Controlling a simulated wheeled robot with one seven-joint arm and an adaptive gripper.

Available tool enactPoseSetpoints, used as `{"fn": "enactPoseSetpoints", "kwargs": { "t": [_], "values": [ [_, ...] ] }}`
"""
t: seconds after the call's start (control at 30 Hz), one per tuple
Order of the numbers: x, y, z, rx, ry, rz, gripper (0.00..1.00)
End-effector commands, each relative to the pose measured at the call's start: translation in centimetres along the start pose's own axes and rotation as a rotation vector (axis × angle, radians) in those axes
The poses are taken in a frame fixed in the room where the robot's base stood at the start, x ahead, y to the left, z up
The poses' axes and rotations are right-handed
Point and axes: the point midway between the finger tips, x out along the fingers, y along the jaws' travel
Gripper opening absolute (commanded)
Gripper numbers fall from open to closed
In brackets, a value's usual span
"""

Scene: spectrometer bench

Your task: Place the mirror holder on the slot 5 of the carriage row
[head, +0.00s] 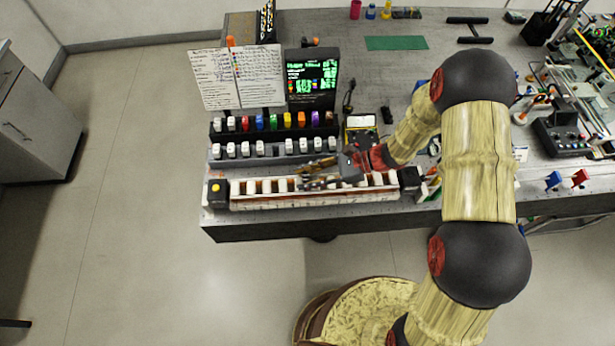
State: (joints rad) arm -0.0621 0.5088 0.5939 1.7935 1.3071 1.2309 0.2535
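The carriage row (315,203) is a long pale rail with several upright white dividers, lying along the front edge of the bench between two dark end blocks. My gripper (312,176) reaches in from the right and is over the middle of the row, pointing left. Its fingers are small and dark here, so I cannot tell whether they are open or shut, or hold anything. I cannot single out the mirror holder. Several similar white-faced pieces stand in the grey rack (270,160) behind the row, with a gap near its middle. Slot numbers are not readable.
A black rack (274,133) with coloured pieces stands behind the grey rack. A lit screen (312,78) and an open notebook (237,76) stand farther back. A green mat (396,43) lies at the back. Instruments and cables crowd the right.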

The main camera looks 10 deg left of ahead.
Motion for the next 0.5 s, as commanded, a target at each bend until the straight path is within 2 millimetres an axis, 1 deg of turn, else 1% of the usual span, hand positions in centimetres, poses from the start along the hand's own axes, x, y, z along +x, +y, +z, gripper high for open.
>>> {"fn": "enactPoseSetpoints", "kwargs": {
  "t": [0.03, 0.3, 0.5],
  "values": [
    [-0.03, 0.00, 0.01, 0.000, 0.000, 0.000, 0.32],
    [-0.03, 0.02, 0.00, 0.001, 0.000, 0.000, 0.47],
    [-0.03, 0.02, 0.00, 0.001, 0.000, 0.000, 0.47]
  ]
}}
